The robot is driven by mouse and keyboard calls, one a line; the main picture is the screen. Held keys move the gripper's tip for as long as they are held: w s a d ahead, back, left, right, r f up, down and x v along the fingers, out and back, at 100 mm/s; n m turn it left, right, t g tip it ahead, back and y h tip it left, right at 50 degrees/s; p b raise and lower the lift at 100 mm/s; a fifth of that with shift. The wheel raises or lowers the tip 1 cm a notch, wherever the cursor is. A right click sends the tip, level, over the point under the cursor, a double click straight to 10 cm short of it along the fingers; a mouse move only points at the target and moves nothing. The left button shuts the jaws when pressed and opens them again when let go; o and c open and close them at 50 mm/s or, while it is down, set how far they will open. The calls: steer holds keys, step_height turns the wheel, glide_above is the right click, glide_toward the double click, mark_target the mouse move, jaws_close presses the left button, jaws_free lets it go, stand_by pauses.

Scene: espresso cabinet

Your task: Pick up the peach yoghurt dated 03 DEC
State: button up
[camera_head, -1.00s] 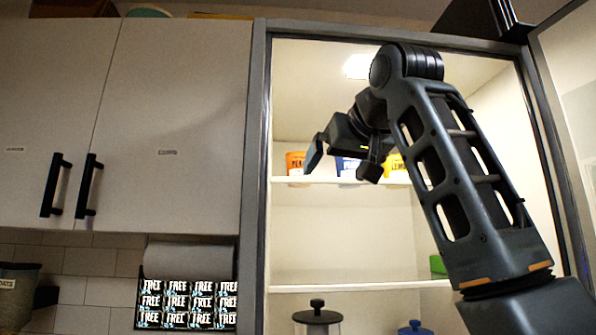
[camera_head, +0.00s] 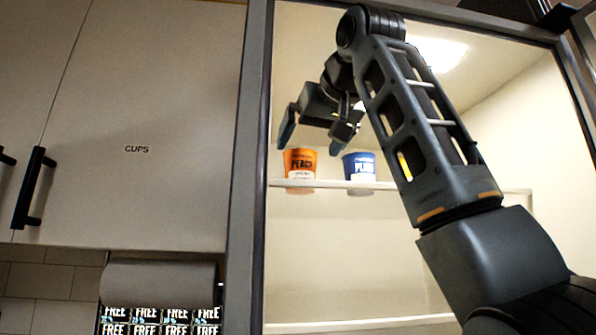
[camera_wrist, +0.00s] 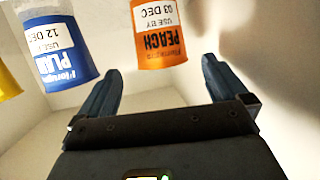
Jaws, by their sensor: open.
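The orange peach yoghurt cup (camera_head: 299,170) stands on the upper shelf of the open cabinet, at its left. In the wrist view the cup (camera_wrist: 158,42) appears upside down, and its label reads 03 DEC. My gripper (camera_head: 316,137) is open and empty, with its fingers above and in front of the cup and apart from it. In the wrist view the cup lies beyond the gap between the fingertips (camera_wrist: 160,75), nearer the middle and right.
The shelf edge (camera_head: 330,185) runs under the cups. A yellow cup (camera_wrist: 8,82) stands past the plum cup, mostly hidden by my arm in the head view. The cabinet's left frame (camera_head: 250,180) is close to the peach cup. The space below the shelf is clear.

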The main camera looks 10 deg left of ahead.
mark_target(300, 159)
steer(key=p+x, duration=0.2)
steer(key=x, duration=0.3)
steer(key=shift+w+a+f, duration=0.25)
steer(key=shift+c, duration=0.3)
steer(key=c, duration=1)
